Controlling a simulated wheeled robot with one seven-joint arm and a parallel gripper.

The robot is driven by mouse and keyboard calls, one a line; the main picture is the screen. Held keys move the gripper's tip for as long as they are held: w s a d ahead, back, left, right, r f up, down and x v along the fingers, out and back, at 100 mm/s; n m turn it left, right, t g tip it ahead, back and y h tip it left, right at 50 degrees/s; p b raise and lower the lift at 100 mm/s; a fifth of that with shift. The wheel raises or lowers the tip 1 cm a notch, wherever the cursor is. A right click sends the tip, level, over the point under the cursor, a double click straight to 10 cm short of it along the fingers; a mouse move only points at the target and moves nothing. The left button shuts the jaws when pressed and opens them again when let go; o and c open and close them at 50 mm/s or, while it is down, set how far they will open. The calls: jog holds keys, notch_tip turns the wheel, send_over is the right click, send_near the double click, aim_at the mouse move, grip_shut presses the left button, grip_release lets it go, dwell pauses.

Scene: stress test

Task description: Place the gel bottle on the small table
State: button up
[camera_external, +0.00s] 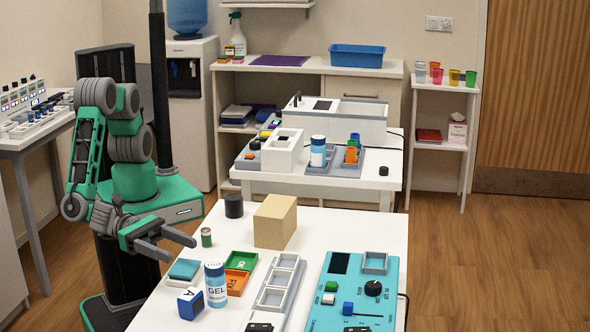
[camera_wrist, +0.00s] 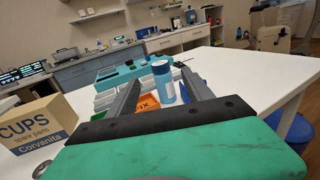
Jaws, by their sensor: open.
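The gel bottle (camera_external: 216,287), white and blue with "GEL" on its label, stands upright on the front white table (camera_external: 292,215). It also shows in the wrist view (camera_wrist: 164,84), upright, between the fingers in the picture. My gripper (camera_external: 178,246) is open and empty. In the external view it is above the table's left edge, behind and left of the bottle, not touching it. A similar bottle (camera_external: 318,152) stands on the white table behind (camera_external: 388,201). Which surface is the task's small table I cannot tell.
A cardboard box (camera_external: 275,222), dark jar (camera_external: 234,206) and small can (camera_external: 206,237) stand behind. Cups fill a side stand's top (camera_external: 436,84).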

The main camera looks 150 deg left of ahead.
aim_at(222, 272)
jog(key=shift+s+d, duration=0.1)
jog(key=shift+s, duration=0.2)
jog(key=shift+w+r+p, duration=0.15)
jog(key=shift+w+p, duration=0.2)
jog(key=shift+w, duration=0.05)
jog(key=p+x, duration=0.1)
jog(key=x, duration=0.3)
jog(key=f+p+x, duration=0.1)
jog(key=x, duration=0.4)
jog(key=p+x, duration=0.1)
jog(key=x, duration=0.4)
jog(key=shift+w+a+f+p, duration=0.1)
jog(key=shift+a+f+p, duration=0.15)
jog(key=shift+p, duration=0.15)
jog(key=shift+c, duration=0.4)
jog(key=shift+r, duration=0.1)
grip_shut()
